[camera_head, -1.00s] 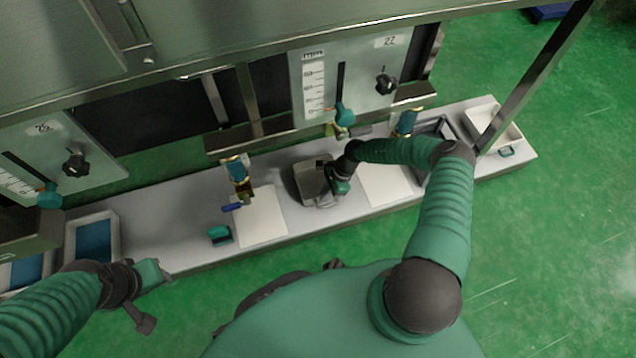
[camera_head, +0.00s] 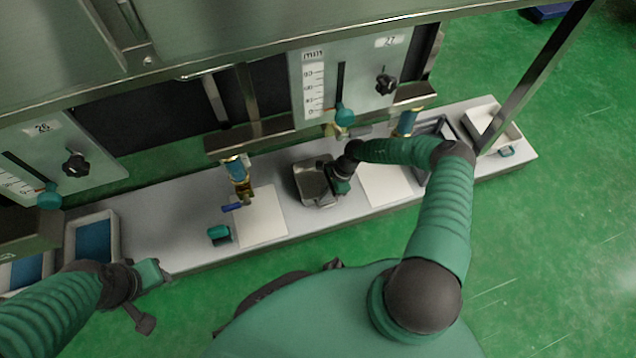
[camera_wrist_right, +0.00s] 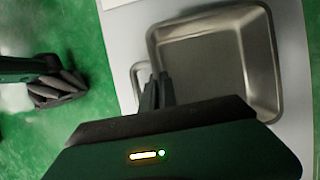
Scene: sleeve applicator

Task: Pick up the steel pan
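The steel pan (camera_head: 311,181) is a shallow square metal pan on the bench, near the middle in the head view. It fills the upper right of the right wrist view (camera_wrist_right: 215,62), with a small loop handle (camera_wrist_right: 139,78) at its left side. My right gripper (camera_head: 333,190) is at the pan's right side. In the right wrist view its dark fingers (camera_wrist_right: 158,88) are close together at the pan's rim beside the handle. They appear closed on the pan's edge; the exact contact is partly hidden. My left gripper (camera_head: 148,297) is away from the pan at lower left; its opening is unclear.
White sheets (camera_head: 262,217) lie left and right of the pan. A small teal item (camera_head: 219,234) and a brass-and-teal fitting (camera_head: 238,177) are to its left. Trays (camera_head: 116,238) stand at the bench ends. The machine's metal frame (camera_head: 250,129) overhangs behind.

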